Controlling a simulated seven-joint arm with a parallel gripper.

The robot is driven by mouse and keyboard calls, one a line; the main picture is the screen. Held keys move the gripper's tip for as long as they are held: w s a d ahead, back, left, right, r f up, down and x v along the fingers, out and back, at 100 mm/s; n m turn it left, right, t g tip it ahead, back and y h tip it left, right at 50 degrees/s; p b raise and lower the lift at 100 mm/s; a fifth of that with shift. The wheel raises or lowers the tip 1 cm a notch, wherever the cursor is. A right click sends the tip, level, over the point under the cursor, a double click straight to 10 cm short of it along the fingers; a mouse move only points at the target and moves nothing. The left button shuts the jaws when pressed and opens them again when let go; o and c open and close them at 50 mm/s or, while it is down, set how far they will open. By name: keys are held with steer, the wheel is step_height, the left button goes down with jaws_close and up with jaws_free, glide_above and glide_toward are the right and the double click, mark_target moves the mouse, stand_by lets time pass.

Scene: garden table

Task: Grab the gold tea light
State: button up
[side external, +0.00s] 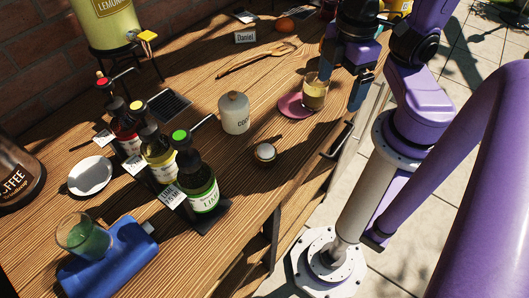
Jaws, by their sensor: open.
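The small round gold tea light (265,152) with a pale top stands on the wooden table, right of the row of syrup bottles and in front of the white lidded jar. My gripper (343,80) is open at the upper right, above and beside a glass (314,94) of yellowish drink. It is well apart from the tea light, up and to the right of it. Whether the glass is between the fingers cannot be told from this view.
The white jar (234,113) is just behind the tea light. Bottles with pumps (197,185) stand left. The table is bare around the tea light.

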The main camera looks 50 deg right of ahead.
steer(key=shift+c, duration=0.2)
steer(key=shift+c, duration=1.1)
